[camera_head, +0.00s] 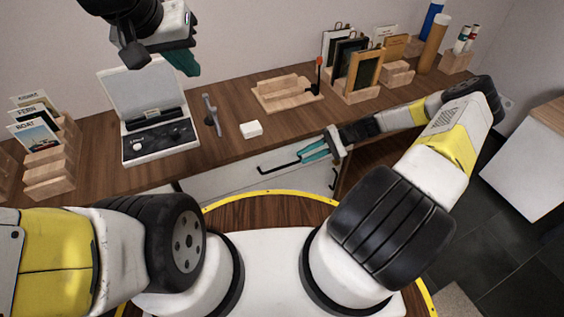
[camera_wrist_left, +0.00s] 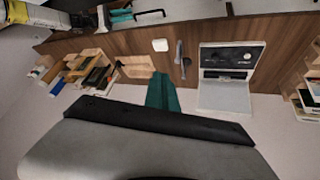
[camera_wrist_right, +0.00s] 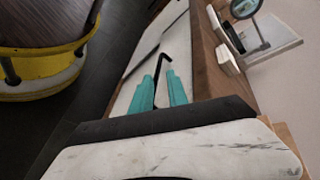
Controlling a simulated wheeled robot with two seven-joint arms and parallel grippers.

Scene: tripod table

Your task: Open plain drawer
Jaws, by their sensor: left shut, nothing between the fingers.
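A pale drawer front (camera_head: 235,183) lies under the wooden table's front edge, with a black bar handle (camera_head: 276,167). Whether it is the plain drawer, I cannot tell. My right gripper (camera_head: 305,158) is at the handle's right part. In the right wrist view its teal fingers (camera_wrist_right: 160,82) are apart, with the black handle (camera_wrist_right: 159,64) reaching between them; no firm grip shows. The drawer front (camera_wrist_right: 150,42) looks closed there. My left gripper (camera_head: 186,62) is raised above the back of the table, shut and empty; its teal fingers (camera_wrist_left: 162,92) show together in the left wrist view.
On the wooden table (camera_head: 228,152) stand an open white case (camera_head: 160,150), a dark upright tool (camera_head: 211,115), a small white block (camera_head: 251,130) and wooden racks (camera_head: 356,95). A second black handle (camera_head: 333,179) is right of the drawer front. A white cabinet (camera_head: 525,165) stands at right.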

